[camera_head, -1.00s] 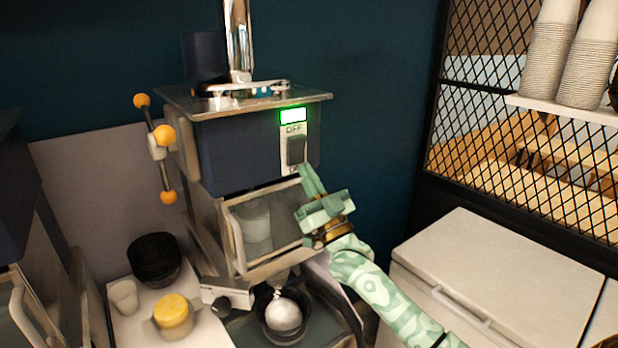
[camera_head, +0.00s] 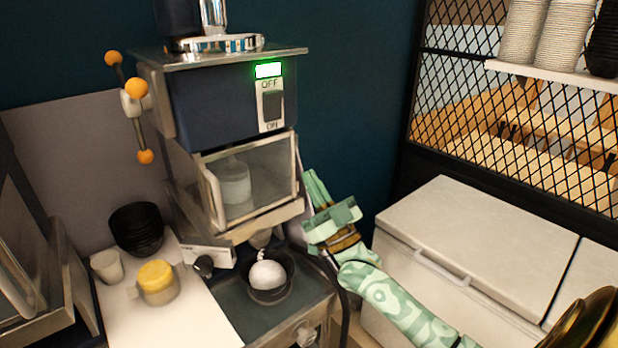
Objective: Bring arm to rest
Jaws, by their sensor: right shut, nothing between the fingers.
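My right gripper (camera_head: 314,186) is pale green, shut and empty. It points up beside the right side of the machine (camera_head: 222,105), a little apart from the OFF/ON switch (camera_head: 271,105). The green light (camera_head: 268,70) above the switch is lit. My right arm (camera_head: 400,305) comes in from the lower right, in front of the white chest. My left gripper is not in view.
A dark bowl (camera_head: 287,292) with a white ball-shaped heap stands under the machine's spout. A stack of black bowls (camera_head: 136,229), a white cup (camera_head: 107,266) and a yellow-topped container (camera_head: 157,282) stand at left. A white chest (camera_head: 480,240) fills the right.

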